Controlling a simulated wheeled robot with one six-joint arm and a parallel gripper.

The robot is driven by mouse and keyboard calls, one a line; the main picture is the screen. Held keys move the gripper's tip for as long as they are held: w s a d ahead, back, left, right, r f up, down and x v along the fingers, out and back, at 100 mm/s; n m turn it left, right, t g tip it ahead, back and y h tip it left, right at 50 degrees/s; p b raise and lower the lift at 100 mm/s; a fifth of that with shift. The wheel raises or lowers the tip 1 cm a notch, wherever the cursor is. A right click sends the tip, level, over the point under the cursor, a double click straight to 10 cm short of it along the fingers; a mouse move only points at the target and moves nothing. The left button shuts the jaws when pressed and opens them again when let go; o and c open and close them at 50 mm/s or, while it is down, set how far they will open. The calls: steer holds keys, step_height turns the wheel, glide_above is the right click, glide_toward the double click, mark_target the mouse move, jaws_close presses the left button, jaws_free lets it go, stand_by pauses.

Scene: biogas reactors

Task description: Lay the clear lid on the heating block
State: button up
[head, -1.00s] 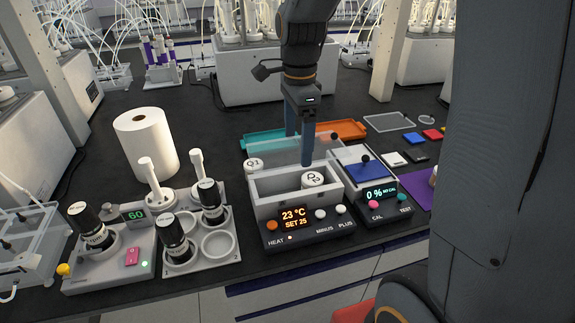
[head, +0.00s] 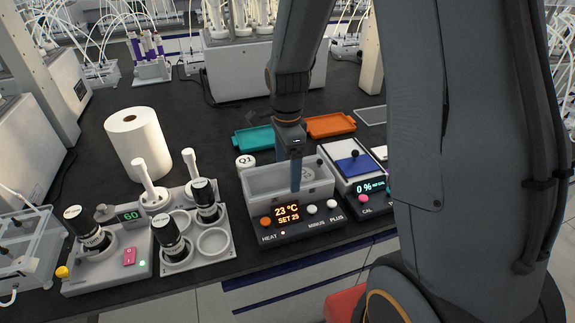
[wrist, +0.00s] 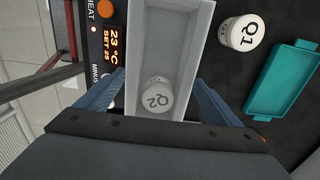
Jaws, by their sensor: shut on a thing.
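The heating block (head: 255,207) is a grey open box with a dark front panel reading 23 °C, SET 25. My gripper (head: 296,188) points down over it, shut on the clear lid (head: 272,179). The hazy lid, with a small black knob at its right end, lies over the opening, roughly lined up with the walls. I cannot tell whether it rests on the rim or hovers just above. In the wrist view the fingers stand either side of the block's opening. A white Q2 jar (wrist: 156,98) shows inside the block.
A white Q1 jar (head: 245,161) stands behind the block's left corner. Teal (head: 253,139) and orange (head: 331,125) trays lie behind. A rack of dark bottles (head: 195,240) and a paper roll (head: 138,143) are left.

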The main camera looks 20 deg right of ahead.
mark_target(287, 174)
steer(key=shift+f, duration=0.1)
steer(key=o, duration=1.1)
step_height(287, 174, up, 12)
steer(key=b, duration=0.3)
steer(key=s+f+n, duration=0.3)
steer(key=s+n, duration=0.1)
steer(key=n, duration=0.2)
steer(key=s+f+n+t, duration=0.1)
steer(key=s+f+n, duration=0.2)
steer(key=n, duration=0.3)
steer(key=s+f+n, duration=0.3)
steer(key=s+n, duration=0.2)
steer(key=n, duration=0.1)
steer(key=shift+t, duration=0.3)
steer(key=shift+f, duration=0.1)
